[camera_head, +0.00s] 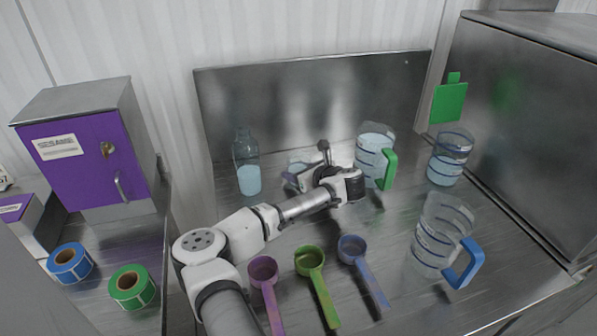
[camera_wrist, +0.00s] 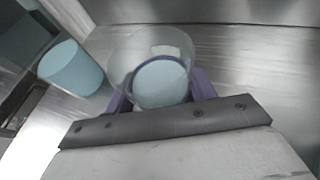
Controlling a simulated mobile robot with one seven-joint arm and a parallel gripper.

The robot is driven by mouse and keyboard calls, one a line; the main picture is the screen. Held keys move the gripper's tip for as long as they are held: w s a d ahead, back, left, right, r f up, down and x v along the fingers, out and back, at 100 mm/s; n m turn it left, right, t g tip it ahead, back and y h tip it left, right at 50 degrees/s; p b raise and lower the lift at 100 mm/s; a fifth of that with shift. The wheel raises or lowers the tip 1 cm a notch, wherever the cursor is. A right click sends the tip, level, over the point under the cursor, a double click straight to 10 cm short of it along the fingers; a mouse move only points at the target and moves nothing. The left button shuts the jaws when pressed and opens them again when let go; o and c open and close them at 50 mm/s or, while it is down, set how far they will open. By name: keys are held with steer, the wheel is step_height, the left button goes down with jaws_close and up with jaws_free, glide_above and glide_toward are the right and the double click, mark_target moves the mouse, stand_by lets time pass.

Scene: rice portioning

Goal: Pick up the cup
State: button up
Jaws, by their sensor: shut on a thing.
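The cup (camera_wrist: 160,84) is clear with a round light-blue area inside, and it stands between the purple fingers of my gripper (camera_wrist: 162,94) in the wrist view. My gripper is shut on the cup, one finger on each side. In the head view my gripper (camera_head: 295,178) is at the back middle of the steel table, and the cup there is mostly hidden by the gripper and wrist. I cannot tell whether the cup touches the table.
A bottle (camera_head: 248,178) stands left of my gripper. A green-handled pitcher (camera_head: 372,150) stands close on its right; another clear container (camera_head: 449,160) and a blue-handled pitcher (camera_head: 436,238) are farther right. Purple, green (camera_head: 310,259) and blue scoops lie in front. A steel panel (camera_head: 310,100) stands behind.

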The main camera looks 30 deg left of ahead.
steer(key=shift+r, duration=0.2)
step_height(320, 180, up, 20)
steer(key=b, duration=0.4)
steer(key=shift+f+b, duration=0.2)
steer(key=shift+b, duration=0.1)
stand_by(0.7)
steer(key=shift+d, duration=0.1)
